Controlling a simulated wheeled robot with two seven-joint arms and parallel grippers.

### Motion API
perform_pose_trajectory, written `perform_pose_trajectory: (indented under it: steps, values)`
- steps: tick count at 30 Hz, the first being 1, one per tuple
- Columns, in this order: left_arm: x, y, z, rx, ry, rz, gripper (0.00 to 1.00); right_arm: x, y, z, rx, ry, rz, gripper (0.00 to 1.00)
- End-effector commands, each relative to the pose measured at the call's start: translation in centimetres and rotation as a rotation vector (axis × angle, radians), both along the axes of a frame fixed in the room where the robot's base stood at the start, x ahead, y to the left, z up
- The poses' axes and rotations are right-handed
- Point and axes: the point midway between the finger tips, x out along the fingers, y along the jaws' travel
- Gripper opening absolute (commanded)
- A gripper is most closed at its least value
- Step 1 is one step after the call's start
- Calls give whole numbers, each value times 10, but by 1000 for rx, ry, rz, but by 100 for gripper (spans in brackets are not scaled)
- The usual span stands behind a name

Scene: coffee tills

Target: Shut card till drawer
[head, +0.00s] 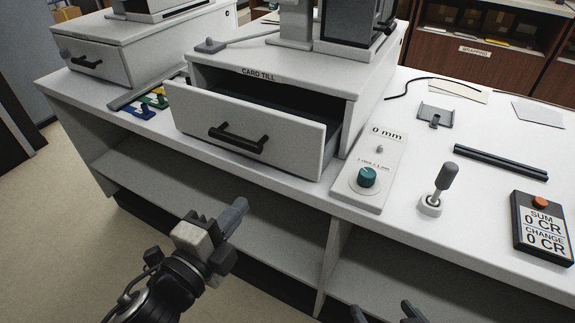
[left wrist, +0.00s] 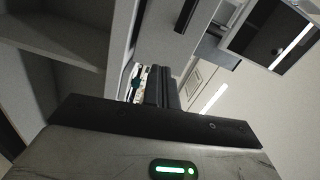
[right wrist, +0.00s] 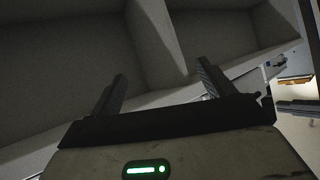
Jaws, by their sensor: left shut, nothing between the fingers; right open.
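The card till (head: 270,75) stands on the counter with its white drawer (head: 190,117) pulled partly out. The drawer front has a black bar handle (head: 238,139), and a dark interior shows behind it. My left gripper (head: 236,212) is shut and empty, in front of and below the drawer, apart from it. The left wrist view shows its closed fingers (left wrist: 161,88) with the drawer front (left wrist: 172,40) and handle (left wrist: 186,14) beyond. My right gripper (head: 385,313) is open at the bottom edge of the head view, low in front of the counter; its spread fingers (right wrist: 158,90) show in the right wrist view.
A second till with a shut drawer (head: 92,65) stands at the left. Colored keys or tags (head: 150,104) lie between the tills. Right of the card till are a dial panel (head: 373,175), a small lever (head: 439,190) and a display box (head: 541,226). Open shelves (head: 240,215) lie below the counter.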

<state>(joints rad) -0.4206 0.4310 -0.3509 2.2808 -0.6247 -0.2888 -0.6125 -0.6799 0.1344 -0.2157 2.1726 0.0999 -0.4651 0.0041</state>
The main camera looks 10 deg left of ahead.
Motion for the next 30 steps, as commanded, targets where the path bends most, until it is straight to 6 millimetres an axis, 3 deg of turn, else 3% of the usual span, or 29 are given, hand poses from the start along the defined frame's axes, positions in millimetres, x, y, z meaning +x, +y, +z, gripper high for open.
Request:
perform_pose_trajectory:
  steps: [3,8,21,30]
  values:
    - [7,-6,12,105,-86,-28,0,-1,1,1,10,0,-3,81]
    - [27,-13,15,109,-91,-27,0,-3,0,5,4,7,-3,81]
    - [110,-44,13,104,-83,-26,0,-7,-3,1,-20,25,0,81]
    - [132,-52,12,104,-81,-25,0,-4,-3,2,-24,20,2,81]
